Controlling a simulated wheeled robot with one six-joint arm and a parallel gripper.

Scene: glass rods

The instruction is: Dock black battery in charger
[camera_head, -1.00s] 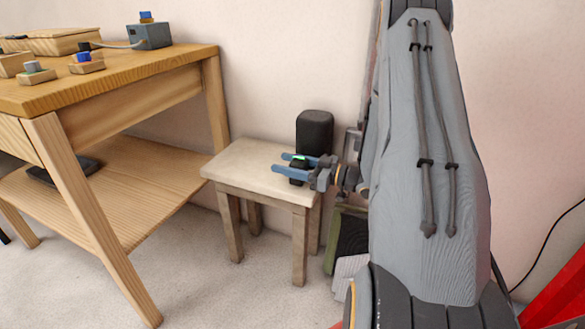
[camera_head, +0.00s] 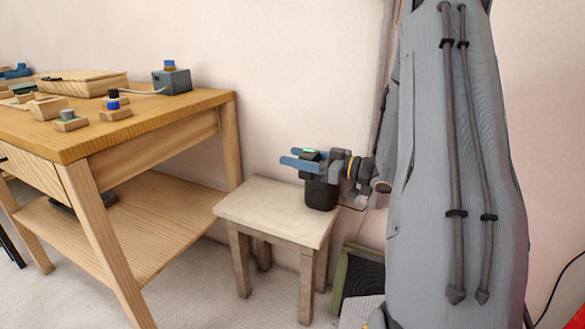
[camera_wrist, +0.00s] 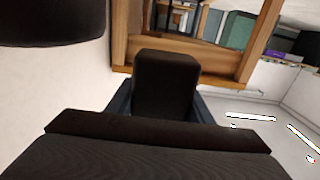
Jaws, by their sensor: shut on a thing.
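A blue-grey box (camera_head: 172,81) with a cable stands at the back right of the wooden workbench, with a small wood-and-blue piece on top. It may be the charger, but I cannot tell for sure.
The pale stool (camera_head: 245,204) has a clear left part. The black rounded object (camera_head: 321,195) stands at its right. The workbench (camera_head: 160,118) holds small wooden holders (camera_head: 71,124) and a wooden box (camera_head: 82,84). Its front right top is bare. A framed panel (camera_head: 358,275) leans beside the stool.

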